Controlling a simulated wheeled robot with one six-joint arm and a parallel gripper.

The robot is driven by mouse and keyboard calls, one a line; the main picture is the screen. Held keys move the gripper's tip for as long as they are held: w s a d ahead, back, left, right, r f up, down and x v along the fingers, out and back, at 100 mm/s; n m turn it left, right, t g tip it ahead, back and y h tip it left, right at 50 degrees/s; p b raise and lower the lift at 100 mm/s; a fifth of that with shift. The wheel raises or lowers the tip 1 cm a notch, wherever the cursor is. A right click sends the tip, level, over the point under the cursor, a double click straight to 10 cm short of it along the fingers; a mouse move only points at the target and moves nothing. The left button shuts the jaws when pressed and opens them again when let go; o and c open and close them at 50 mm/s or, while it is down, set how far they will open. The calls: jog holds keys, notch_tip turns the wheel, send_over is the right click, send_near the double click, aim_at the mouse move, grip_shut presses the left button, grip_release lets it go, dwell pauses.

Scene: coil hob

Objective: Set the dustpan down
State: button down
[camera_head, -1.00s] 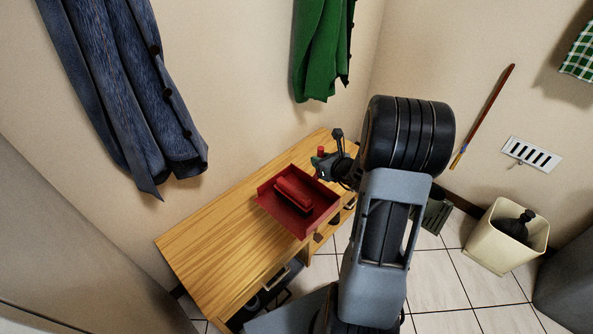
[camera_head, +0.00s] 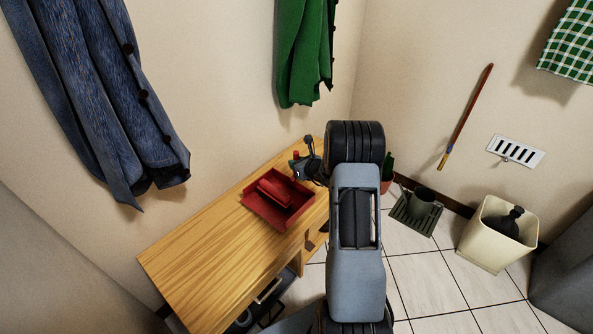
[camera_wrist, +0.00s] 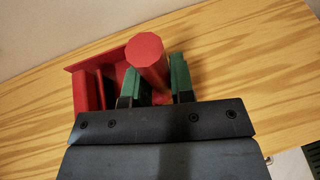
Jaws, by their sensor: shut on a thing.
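The red dustpan (camera_head: 262,208) is at the far right end of the wooden bench, over its top, with a red brush-like block (camera_head: 277,189) lying in its pan. My gripper (camera_head: 299,165) is at the pan's back edge. In the wrist view my gripper (camera_wrist: 155,82) has its two green fingers on either side of the dustpan's red round handle (camera_wrist: 148,60), shut on it. The pan (camera_wrist: 92,82) shows to the left of the fingers. Whether the pan's underside touches the bench top cannot be told.
The wooden bench (camera_head: 205,262) has clear top to the left of the pan. A blue coat (camera_head: 110,90) and a green garment (camera_head: 302,50) hang above it. On the floor at right are a boot tray (camera_head: 400,213) and a cream bin (camera_head: 480,248).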

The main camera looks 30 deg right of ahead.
jog(key=shift+f+b, duration=0.3)
jog(key=shift+f, duration=1.05)
jog(key=shift+f, duration=0.1)
jog(key=c, duration=1)
grip_release()
